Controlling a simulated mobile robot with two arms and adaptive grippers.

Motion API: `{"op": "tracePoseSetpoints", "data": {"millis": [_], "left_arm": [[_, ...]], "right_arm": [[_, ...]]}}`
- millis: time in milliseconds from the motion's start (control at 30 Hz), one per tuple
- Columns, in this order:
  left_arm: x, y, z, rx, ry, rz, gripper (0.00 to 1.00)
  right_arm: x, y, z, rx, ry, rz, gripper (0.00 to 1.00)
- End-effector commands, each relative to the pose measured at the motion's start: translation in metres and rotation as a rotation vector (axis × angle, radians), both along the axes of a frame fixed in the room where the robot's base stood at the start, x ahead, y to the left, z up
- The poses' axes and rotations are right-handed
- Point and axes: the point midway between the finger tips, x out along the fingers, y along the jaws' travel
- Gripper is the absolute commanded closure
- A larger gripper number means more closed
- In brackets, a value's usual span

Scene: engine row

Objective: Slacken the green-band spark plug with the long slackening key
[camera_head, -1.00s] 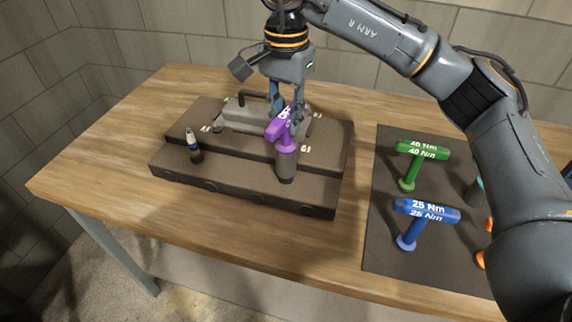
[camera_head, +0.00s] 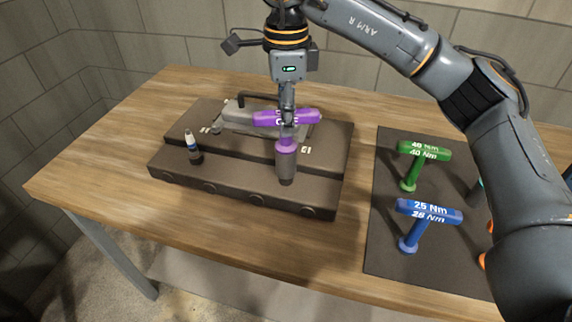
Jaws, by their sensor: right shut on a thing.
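My right gripper (camera_head: 287,114) is shut on the handle of a purple T-shaped key (camera_head: 268,118). The key stands upright, its grey socket (camera_head: 286,165) down at the right part of the dark engine block (camera_head: 240,190). I cannot see what is inside the socket. No green-band spark plug shows; it may be hidden under the socket. My left gripper is not in view.
A dark mat (camera_head: 385,258) on the right holds a green 40 Nm key (camera_head: 424,152) and a blue 25 Nm key (camera_head: 430,212), with orange items partly behind my arm. A grey cover with a black handle (camera_head: 240,115) lies at the block's back. The table's left is clear.

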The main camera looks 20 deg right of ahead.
Motion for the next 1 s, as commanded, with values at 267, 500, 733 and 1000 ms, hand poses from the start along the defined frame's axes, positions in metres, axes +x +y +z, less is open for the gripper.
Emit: {"op": "tracePoseSetpoints", "data": {"millis": [267, 500, 733, 1000], "left_arm": [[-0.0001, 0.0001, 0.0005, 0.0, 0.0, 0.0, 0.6], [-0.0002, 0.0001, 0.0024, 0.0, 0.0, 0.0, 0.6], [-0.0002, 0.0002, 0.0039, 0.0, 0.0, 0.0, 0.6], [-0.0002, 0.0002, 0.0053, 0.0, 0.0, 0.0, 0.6]], "right_arm": [[0.0002, 0.0002, 0.0013, 0.002, -0.002, 0.029, 1.0], [0.0003, 0.0001, 0.0015, 0.001, -0.003, 0.322, 1.0], [0.0005, 0.0002, 0.0013, 0.001, -0.003, 0.634, 1.0], [0.0005, 0.0003, 0.0013, 0.001, -0.003, 0.999, 1.0]]}}
